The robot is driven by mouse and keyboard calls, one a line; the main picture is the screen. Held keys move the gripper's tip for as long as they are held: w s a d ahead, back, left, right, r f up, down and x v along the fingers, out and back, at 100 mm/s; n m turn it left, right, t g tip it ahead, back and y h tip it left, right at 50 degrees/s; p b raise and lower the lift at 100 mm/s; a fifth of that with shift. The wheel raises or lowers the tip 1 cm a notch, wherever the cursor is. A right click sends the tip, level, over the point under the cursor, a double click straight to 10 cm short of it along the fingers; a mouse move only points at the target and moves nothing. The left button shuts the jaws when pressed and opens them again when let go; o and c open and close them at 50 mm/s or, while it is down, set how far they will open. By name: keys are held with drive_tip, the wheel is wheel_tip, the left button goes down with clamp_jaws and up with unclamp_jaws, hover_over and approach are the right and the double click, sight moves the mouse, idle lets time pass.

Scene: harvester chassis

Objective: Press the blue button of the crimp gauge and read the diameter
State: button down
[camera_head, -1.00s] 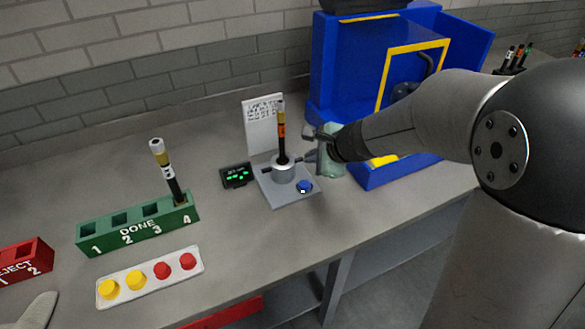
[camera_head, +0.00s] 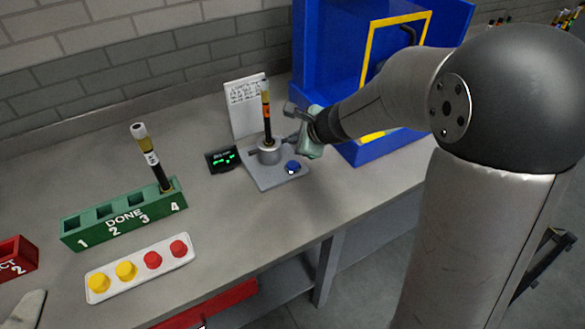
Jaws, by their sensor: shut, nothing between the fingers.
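The crimp gauge (camera_head: 264,178) is a grey plate with a round metal socket on the bench. Its blue button (camera_head: 293,167) is at the plate's right front. A dark rod with an orange band and yellowish top (camera_head: 267,115) stands upright in the socket. A small black display (camera_head: 222,159) with green characters is left of the gauge; the characters are too small to read. My gripper (camera_head: 290,125) is shut, above and behind the button, right of the rod and apart from the button. Its fingertips are small and partly hard to make out.
A green DONE rack (camera_head: 125,226) holds a tilted rod in slot 4. A white tray (camera_head: 140,268) carries yellow and red caps. A red reject box (camera_head: 18,258) is at left. A blue machine (camera_head: 340,60) stands behind my arm. A written card (camera_head: 245,106) stands behind the gauge.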

sight(296, 166)
wheel_tip(296, 166, down, 6)
drive_tip(key=b, duration=0.4)
drive_tip(key=shift+b, duration=0.35)
idle(1.5)
drive_tip(key=shift+f+b, duration=0.35)
drive_tip(key=shift+b, duration=0.2)
drive_tip(key=shift+f+b, duration=0.45)
drive_tip(key=shift+b, duration=0.05)
idle(0.5)
drive_tip(key=shift+r, duration=0.1)
drive_tip(key=shift+r+p, duration=0.75)
wheel_tip(296, 166, up, 5)
drive_tip(key=p, duration=0.4)
drive_tip(key=shift+r, duration=0.1)
